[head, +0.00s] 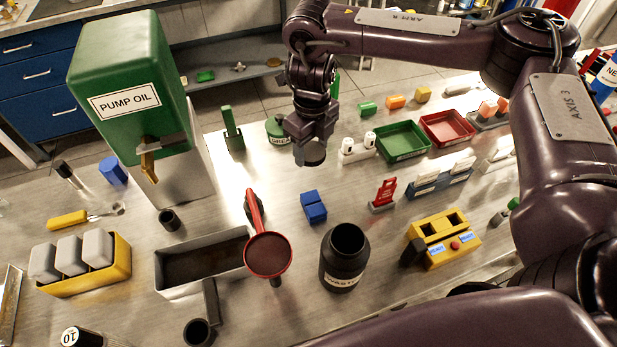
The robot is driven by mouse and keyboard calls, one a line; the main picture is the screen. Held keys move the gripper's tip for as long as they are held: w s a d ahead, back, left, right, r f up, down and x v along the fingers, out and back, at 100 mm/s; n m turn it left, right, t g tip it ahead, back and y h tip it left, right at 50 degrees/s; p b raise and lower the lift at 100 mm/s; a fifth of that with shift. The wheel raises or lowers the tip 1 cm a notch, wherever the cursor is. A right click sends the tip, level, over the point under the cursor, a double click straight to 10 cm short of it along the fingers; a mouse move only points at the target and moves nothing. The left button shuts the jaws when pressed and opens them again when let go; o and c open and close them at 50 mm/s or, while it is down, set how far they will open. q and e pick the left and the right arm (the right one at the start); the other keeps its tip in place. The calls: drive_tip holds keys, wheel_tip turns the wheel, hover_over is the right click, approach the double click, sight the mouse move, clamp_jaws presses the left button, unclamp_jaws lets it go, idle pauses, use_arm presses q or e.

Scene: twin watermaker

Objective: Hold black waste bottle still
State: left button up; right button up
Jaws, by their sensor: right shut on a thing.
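The black waste bottle (344,262) stands upright on the metal bench, front centre, its mouth open and its white label partly readable. My right gripper (310,148) is above the bench, behind the bottle and apart from it. It points down and is shut on a short dark round piece (312,155), perhaps a cap; the fingers hide part of it. My left gripper is not in view, and nothing is seen holding the bottle.
A red funnel (268,254) is close left of the bottle, by a grey trough (190,272). A yellow button box (443,240) is at its right, a blue block (313,207) behind. A green pump oil tank (125,85) stands at back left. Small trays fill the back right.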

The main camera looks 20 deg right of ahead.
hover_over(311, 185)
wheel_tip(311, 185, down, 6)
drive_tip(key=shift+f+b, duration=0.2)
drive_tip(key=shift+b, duration=0.25)
wheel_tip(311, 185, down, 3)
drive_tip(key=shift+f+b, duration=0.1)
drive_tip(key=shift+b, duration=0.3)
drive_tip(key=shift+w+f, duration=0.1)
drive_tip(key=shift+f, duration=0.3)
drive_tip(key=shift+f, duration=0.2)
drive_tip(key=o, duration=1.1)
drive_tip(key=shift+r, duration=0.1)
